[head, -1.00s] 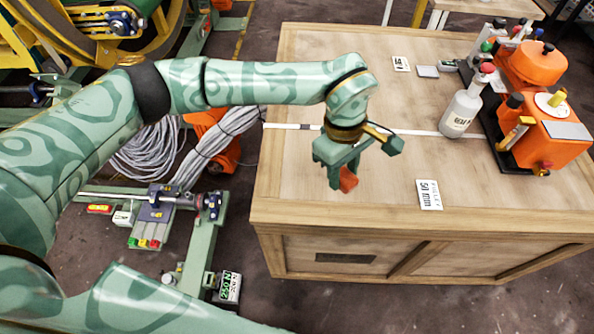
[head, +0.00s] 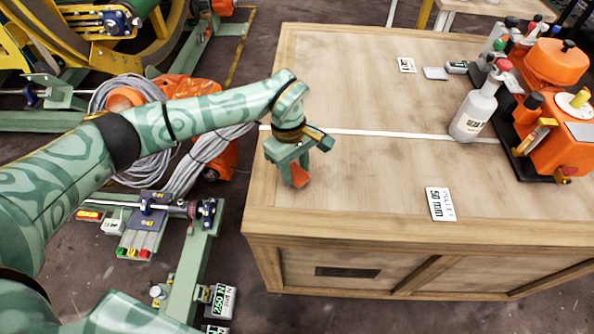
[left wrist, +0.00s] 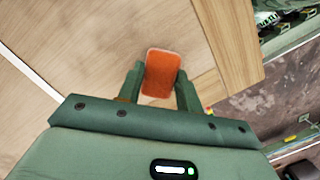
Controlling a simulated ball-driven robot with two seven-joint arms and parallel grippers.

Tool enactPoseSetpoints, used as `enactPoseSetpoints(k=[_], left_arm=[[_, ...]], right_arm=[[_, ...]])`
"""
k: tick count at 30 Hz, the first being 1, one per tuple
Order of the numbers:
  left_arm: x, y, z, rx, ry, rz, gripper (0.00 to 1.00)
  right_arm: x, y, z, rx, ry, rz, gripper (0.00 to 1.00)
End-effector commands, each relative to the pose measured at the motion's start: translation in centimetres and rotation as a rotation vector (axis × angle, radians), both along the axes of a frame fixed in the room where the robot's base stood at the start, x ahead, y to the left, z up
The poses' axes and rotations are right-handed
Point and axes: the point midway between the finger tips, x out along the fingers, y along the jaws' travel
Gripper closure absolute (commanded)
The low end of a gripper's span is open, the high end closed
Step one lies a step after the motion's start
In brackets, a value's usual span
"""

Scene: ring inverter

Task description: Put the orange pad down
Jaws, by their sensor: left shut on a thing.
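The orange pad (head: 299,175) is a small rounded block held between the fingers of my left gripper (head: 289,172). It also shows in the left wrist view (left wrist: 161,73), between the two green fingertips of my left gripper (left wrist: 160,85). My left gripper is shut on the pad over the left part of the wooden crate top (head: 370,190). Whether the pad touches the wood or is just above it, I cannot tell. My right gripper is not in view.
A white bottle (head: 473,112) and an orange machine (head: 550,130) stand at the right of the crate top. A "50 mm" card (head: 440,204) lies near its front edge. A white line (head: 400,135) crosses the top. The middle is clear. Grey cables (head: 205,150) lie left of the crate.

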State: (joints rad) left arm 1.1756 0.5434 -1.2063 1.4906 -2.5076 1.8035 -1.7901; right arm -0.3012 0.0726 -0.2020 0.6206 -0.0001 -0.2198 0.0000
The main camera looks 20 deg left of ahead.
Motion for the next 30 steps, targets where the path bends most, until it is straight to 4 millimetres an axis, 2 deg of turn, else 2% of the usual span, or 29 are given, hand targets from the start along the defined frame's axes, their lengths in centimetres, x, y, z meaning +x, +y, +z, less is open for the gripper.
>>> enactPoseSetpoints(k=[1,2,12,13,15,25,30], left_arm=[[0.0,0.0,-1.3,-0.002,0.006,0.0,0.83],[0.0,0.0,-1.5,-0.001,0.004,0.0,0.83],[0.0,0.0,-1.3,0.0,0.0,0.0,0.83],[0.0,0.0,-1.3,0.0,-0.001,0.0,0.59],[0.0,0.0,-1.3,0.0,-0.001,0.0,0.43],[0.0,0.0,-0.8,-0.001,-0.003,-0.001,0.43],[0.3,0.4,2.4,0.0,-0.01,-0.001,0.43]], right_arm=[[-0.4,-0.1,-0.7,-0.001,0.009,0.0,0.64],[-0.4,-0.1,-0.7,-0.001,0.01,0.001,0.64],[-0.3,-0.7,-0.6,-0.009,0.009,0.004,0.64],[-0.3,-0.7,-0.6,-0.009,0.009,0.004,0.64],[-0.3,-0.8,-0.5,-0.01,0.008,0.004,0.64],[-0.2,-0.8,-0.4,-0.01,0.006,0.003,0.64],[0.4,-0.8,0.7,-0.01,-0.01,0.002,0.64]])
